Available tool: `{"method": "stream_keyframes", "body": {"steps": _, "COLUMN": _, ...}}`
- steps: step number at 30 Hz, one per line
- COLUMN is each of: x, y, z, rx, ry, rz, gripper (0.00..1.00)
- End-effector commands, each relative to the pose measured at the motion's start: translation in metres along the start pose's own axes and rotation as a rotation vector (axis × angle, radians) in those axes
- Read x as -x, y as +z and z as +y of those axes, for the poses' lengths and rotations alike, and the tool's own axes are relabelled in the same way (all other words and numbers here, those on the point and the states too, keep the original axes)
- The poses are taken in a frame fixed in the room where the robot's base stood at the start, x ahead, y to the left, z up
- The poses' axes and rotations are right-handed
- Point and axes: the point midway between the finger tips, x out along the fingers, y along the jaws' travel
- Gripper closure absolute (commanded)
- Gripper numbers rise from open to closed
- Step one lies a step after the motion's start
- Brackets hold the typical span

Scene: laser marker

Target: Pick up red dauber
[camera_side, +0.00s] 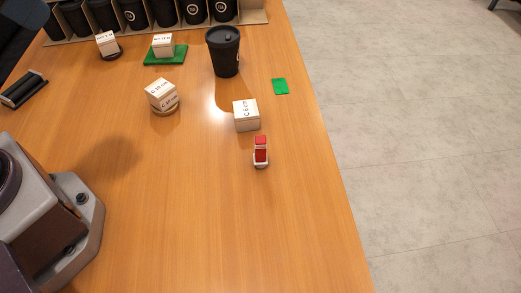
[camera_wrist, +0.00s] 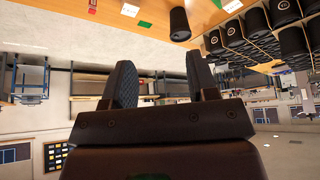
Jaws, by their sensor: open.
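The red dauber (camera_side: 261,150), a small red and white piece, stands on the wooden table in front of a white lettered block (camera_side: 246,115). A small red patch at the top edge of the wrist view may be it, but I cannot tell. My gripper (camera_wrist: 162,78) shows in the wrist view with its two dark fingers apart and nothing between them. It is well away from the table objects. In the side view only part of my arm shows at the lower left, and the fingers are out of frame.
A black lidded cup (camera_side: 223,52) and a green piece (camera_side: 281,86) stand behind the dauber. Another block (camera_side: 162,95) sits on a round base to the left. Several black cups stand in a rack (camera_side: 258,17) at the back. The table's front middle is clear; its right edge is near.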

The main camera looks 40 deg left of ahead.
Motion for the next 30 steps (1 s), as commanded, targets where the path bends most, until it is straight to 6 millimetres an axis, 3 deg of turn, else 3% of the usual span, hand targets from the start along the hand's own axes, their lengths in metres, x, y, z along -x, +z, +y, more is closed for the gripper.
{"method": "stream_keyframes", "body": {"steps": 4, "x": -0.009, "y": 0.002, "z": 0.013, "rx": -0.057, "ry": 0.029, "rz": -0.046, "gripper": 0.47}}
{"method": "stream_keyframes", "body": {"steps": 11, "x": -0.054, "y": 0.001, "z": 0.062, "rx": -0.33, "ry": 0.062, "rz": -0.281, "gripper": 0.47}}
{"method": "stream_keyframes", "body": {"steps": 20, "x": -0.124, "y": 0.004, "z": 0.134, "rx": -0.937, "ry": -0.057, "rz": -0.549, "gripper": 0.47}}
{"method": "stream_keyframes", "body": {"steps": 30, "x": -0.216, "y": 0.039, "z": 0.225, "rx": -1.747, "ry": -0.335, "rz": -0.726, "gripper": 0.47}}
